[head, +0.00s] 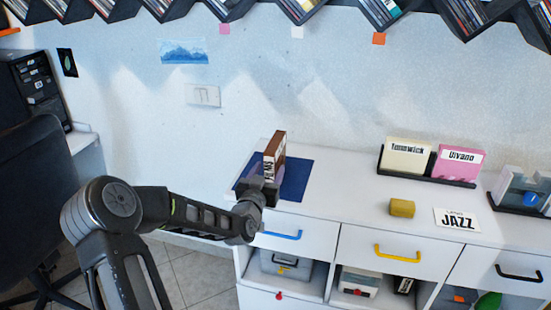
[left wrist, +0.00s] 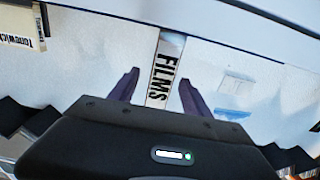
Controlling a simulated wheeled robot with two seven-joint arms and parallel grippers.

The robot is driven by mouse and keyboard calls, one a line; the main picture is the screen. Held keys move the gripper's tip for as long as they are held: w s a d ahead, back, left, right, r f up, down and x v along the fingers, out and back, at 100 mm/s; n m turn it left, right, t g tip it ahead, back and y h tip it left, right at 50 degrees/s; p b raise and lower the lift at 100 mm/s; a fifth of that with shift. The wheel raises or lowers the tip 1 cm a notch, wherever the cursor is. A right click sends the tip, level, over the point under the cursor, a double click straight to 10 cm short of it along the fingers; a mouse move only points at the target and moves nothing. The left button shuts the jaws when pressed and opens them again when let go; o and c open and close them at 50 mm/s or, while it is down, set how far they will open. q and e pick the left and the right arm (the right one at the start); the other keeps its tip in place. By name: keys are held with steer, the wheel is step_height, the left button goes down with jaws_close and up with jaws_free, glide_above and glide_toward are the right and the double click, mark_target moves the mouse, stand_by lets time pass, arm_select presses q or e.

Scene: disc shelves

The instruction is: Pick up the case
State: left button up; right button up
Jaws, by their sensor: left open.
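The case (head: 275,157) is brown with a white spine and stands upright on a dark blue mat (head: 295,182) at the left end of the white cabinet top. In the left wrist view the left gripper (left wrist: 157,88) is open, one finger on each side of the spine, with gaps visible. My right gripper is not in view.
A black holder (head: 428,175) with cream and pink cases stands to the right. A yellow block (head: 402,208) and a JAZZ card (head: 457,220) lie nearer the front. Drawers with handles are below. A dark chair (head: 38,190) stands at the left.

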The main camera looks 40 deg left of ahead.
arm_select(q)
steer(key=p+x, duration=0.1)
steer(key=x, duration=0.4)
steer(key=shift+w+a, duration=0.1)
steer(key=shift+a, duration=0.05)
steer(key=shift+c, duration=0.2)
stand_by(0.3)
jaws_close()
stand_by(0.4)
steer(key=shift+r, duration=0.1)
